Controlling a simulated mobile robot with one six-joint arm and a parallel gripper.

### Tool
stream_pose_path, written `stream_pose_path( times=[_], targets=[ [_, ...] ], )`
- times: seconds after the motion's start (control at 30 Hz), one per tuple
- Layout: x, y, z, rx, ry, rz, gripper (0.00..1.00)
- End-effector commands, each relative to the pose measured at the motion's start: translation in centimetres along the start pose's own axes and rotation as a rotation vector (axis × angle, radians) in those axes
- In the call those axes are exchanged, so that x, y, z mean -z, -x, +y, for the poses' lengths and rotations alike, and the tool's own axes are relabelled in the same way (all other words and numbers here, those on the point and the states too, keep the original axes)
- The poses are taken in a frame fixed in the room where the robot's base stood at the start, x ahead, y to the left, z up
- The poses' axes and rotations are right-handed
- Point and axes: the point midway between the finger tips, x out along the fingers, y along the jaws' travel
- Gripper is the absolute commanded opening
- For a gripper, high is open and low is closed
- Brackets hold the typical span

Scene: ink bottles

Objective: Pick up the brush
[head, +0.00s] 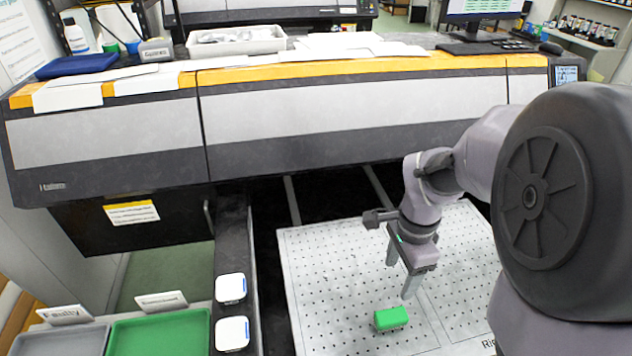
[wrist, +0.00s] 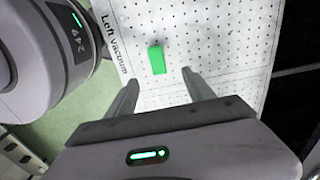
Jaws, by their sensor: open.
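I cannot make out anything clearly shaped like a brush in either view. A small green block (head: 391,318) lies on the white perforated bed in the head view. It also shows in the wrist view (wrist: 157,60), ahead of the space between my fingertips. My gripper (head: 400,279) is open and empty, pointing down above the bed near the block. In the wrist view, my gripper's two fingers (wrist: 160,77) are spread apart with nothing between them.
The perforated bed (head: 325,270) is otherwise bare. A large printer (head: 350,110) stands behind it. To the left are two white blue-edged pieces (head: 230,288) on a dark rail, a green tray (head: 160,335) and a grey tray (head: 60,342). A white bin (head: 236,42) sits on the printer.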

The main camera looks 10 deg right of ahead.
Motion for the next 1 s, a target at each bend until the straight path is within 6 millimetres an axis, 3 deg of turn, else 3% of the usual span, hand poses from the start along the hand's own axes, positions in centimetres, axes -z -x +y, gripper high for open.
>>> stream_pose_path(
  times=[0.17,0.5,0.77,1.0],
  targets=[
    [0.3,-0.8,-0.1,-0.01,-0.021,0.0,0.62],
    [0.2,-10.4,0.1,-0.012,-0.018,-0.001,0.62],
    [0.3,-13.3,0.1,-0.009,-0.018,-0.001,0.62],
    [0.5,-17.8,0.1,-0.01,-0.017,-0.002,0.62]
  ],
)
